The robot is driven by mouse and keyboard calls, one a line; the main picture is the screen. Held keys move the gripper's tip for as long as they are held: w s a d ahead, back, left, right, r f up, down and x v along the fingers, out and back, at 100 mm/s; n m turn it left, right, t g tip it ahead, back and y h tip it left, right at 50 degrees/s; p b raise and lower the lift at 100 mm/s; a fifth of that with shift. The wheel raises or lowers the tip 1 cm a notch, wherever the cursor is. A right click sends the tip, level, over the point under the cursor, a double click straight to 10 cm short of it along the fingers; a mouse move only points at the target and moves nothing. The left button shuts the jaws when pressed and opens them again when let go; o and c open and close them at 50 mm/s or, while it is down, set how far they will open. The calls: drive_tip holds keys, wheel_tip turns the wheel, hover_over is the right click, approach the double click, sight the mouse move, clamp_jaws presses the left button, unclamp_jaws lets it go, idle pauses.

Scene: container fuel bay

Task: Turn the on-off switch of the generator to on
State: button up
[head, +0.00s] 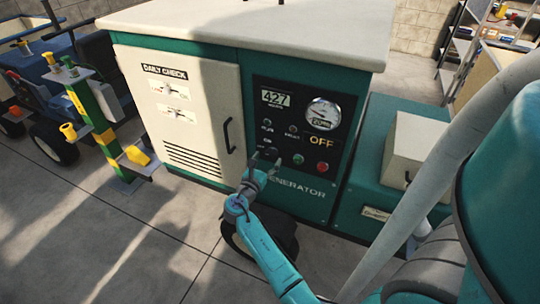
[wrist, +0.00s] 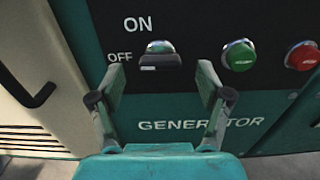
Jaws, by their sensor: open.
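The generator (head: 228,66) is a green cabinet with a pale top and a black control panel (wrist: 193,15). Its on-off switch (wrist: 160,55) is a dark knob with a shiny face, beside the label OFF and below the label ON. The panel's display (head: 321,141) reads OFF. My gripper (wrist: 207,75) is open and empty in front of the panel, its two fingers spread just below and to either side of the switch. In the head view my gripper (head: 265,165) largely covers the switch. I cannot tell whether a finger touches the panel.
A green button (wrist: 239,55) and a red button (wrist: 303,56) sit right of the switch. A cream door (head: 185,120) with a black handle is at left. A green box (head: 385,150) adjoins the generator at right. A yellow-green stand (head: 95,125) is far left.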

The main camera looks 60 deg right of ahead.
sight(272, 153)
drive_tip(key=shift+w+d, duration=0.1)
drive_tip(key=shift+d, duration=1.35)
drive_tip(key=c, duration=1.2)
drive_tip(key=shift+o, duration=0.2)
drive_tip(key=shift+m, duration=0.4)
drive_tip(key=m, duration=0.5)
drive_tip(key=shift+m, duration=0.3)
drive_tip(key=m, duration=0.5)
drive_tip(key=shift+s+f+m, duration=0.1)
drive_tip(key=shift+s+m, duration=0.1)
drive_tip(key=shift+m, duration=0.1)
drive_tip(key=o, duration=1.2)
drive_tip(key=shift+c, duration=0.2)
